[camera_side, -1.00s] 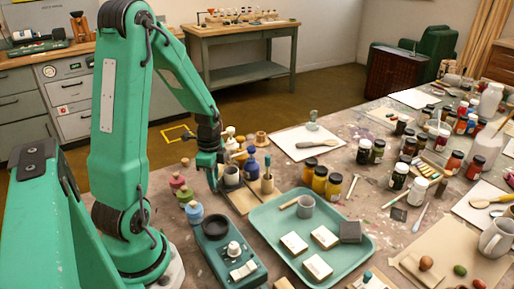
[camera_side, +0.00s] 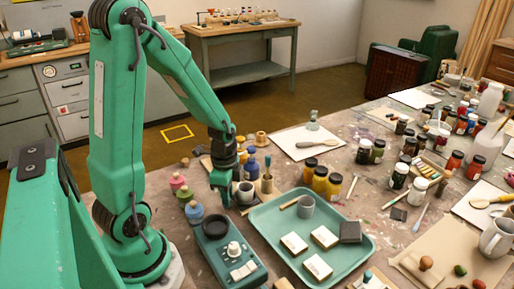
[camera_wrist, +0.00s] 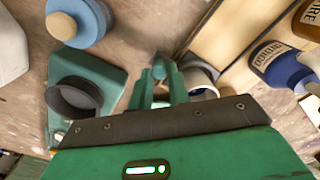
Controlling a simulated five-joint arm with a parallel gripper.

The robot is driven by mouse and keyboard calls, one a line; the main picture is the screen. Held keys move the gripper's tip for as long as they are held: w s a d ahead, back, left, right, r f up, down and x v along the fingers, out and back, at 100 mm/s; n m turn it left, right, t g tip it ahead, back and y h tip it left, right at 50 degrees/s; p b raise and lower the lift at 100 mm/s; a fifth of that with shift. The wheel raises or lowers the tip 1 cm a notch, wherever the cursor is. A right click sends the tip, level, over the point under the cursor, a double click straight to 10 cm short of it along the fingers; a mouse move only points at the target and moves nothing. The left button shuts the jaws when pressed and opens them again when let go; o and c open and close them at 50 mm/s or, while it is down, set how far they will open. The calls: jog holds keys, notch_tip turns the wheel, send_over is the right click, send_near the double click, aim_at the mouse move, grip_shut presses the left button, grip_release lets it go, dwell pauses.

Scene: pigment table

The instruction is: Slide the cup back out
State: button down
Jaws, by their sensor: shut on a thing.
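A small grey cup (camera_side: 245,192) stands upright near the back left corner of the green tray, beside a wooden board. My gripper (camera_side: 222,195) is low at the cup's left side and shut on it. In the wrist view, the cup (camera_wrist: 198,82) shows its pale rim and dark inside at the right of my fingers (camera_wrist: 160,88). Part of the cup is hidden behind my gripper's body there. The wooden board (camera_wrist: 240,25) extends behind the cup in that view.
A green device (camera_side: 226,252) with a dark round dish stands in front of my gripper. Blue bottles (camera_side: 250,165) and yellow-filled jars (camera_side: 320,179) stand close behind.

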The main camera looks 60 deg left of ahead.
jog(key=shift+s+d, duration=0.1)
jog(key=shift+d, duration=0.1)
jog(key=c, duration=1.3)
grip_release()
jog(key=shift+c, duration=0.2)
jog(key=shift+a, duration=0.1)
jog(key=shift+r, duration=3.85)
jog(key=shift+r, duration=0.1)
jog(key=s+d+r+n+t, duration=0.4)
jog(key=d+r+n, duration=0.5)
jog(key=r, duration=0.4)
jog(key=shift+d+t, duration=0.55)
jog(key=shift+t, duration=0.25)
